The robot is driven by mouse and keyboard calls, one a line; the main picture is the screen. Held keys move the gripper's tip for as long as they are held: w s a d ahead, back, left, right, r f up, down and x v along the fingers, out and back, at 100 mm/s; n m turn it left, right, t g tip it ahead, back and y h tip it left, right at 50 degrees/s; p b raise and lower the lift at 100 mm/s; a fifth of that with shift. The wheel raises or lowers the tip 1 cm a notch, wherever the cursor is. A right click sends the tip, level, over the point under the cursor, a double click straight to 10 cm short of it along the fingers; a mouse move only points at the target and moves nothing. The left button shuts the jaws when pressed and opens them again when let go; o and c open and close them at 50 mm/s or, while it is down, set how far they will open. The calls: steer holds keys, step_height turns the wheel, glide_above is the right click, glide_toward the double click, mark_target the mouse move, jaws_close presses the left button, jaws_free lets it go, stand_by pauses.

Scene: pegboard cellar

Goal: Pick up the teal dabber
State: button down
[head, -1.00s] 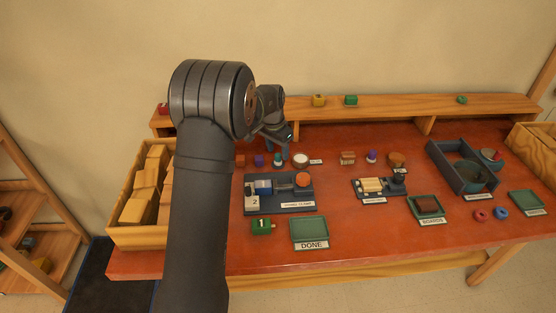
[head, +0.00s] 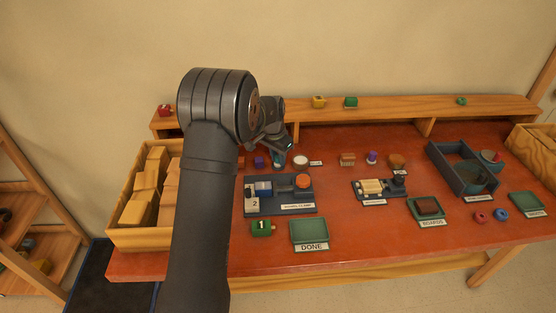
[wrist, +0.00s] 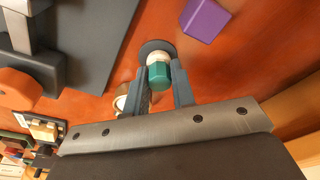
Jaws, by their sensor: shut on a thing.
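The teal dabber (wrist: 159,76) shows in the wrist view with a teal top, a pale collar and a dark round foot. It is between the two fingers of my gripper (wrist: 161,84), which is shut on it. In the head view my gripper (head: 279,158) is low over the back of the red-orange table, left of a white-topped round item; the dabber is mostly hidden there. I cannot tell whether its foot touches the table.
A purple block (wrist: 205,19) stands close to the dabber; it also shows in the head view (head: 259,162). A dark clamp fixture (head: 278,207) lies in front. The wooden shelf (head: 385,106) runs along the back. A bin of wooden blocks (head: 122,206) stands at left.

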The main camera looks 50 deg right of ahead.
steer(key=shift+r, duration=0.1)
step_height(320, 180, up, 4)
steer(key=shift+r, duration=0.1)
steer(key=s+r, duration=0.6)
steer(key=s, duration=0.5)
steer(key=shift+s+r, duration=0.3)
steer(key=shift+s, duration=0.05)
steer(key=shift+a, duration=0.1)
